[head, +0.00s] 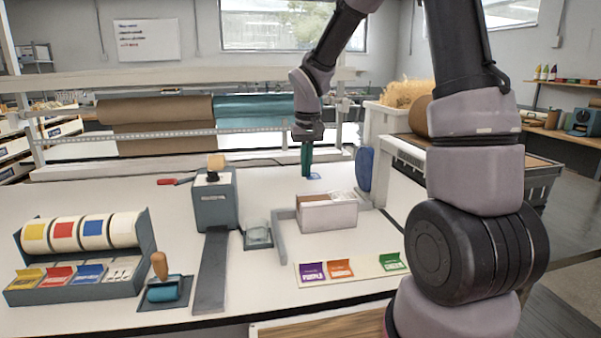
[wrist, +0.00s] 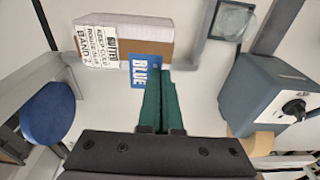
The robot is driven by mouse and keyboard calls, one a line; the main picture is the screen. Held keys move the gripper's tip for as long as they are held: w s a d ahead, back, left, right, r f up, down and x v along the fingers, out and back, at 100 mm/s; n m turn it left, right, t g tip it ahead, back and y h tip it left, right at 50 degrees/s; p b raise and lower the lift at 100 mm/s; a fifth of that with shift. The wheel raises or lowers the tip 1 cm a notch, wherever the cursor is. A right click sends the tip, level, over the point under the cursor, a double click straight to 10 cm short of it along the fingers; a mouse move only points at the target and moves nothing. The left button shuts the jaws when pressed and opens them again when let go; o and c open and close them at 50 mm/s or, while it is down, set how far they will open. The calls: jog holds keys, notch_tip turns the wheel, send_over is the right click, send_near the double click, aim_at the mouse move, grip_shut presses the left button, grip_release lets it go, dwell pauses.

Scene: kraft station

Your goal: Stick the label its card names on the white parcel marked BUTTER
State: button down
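The parcel (head: 318,216), a low box with white faces and a brown strip on top, stands on the bench. In the wrist view the parcel (wrist: 150,38) carries a white printed card (wrist: 97,45) with upside-down text; it seems to read BUTTER, KEEP COLD and BAND 2. My gripper (head: 306,174) is behind the parcel, pointing down. In the wrist view its green fingers (wrist: 158,80) are close together at the edge of a blue label (wrist: 145,70) reading BLUE. The label appears pinched at the tips and overlaps the parcel's edge in that view.
A label rack (head: 80,255) with yellow, red, blue and white rolls stands at left. A grey machine (head: 213,200), a roller (head: 162,285) and a glass dish (head: 258,236) are nearer the middle. A strip (head: 365,268) with purple, orange and green cards lies in front. A blue oval (head: 365,169) stands right.

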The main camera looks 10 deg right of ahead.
aim_at(306, 199)
jog(key=shift+f, duration=3.05)
jog(key=shift+f, duration=0.4)
jog(key=c, duration=1)
grip_release()
jog(key=shift+r, duration=0.15)
jog(key=shift+r, duration=2.15)
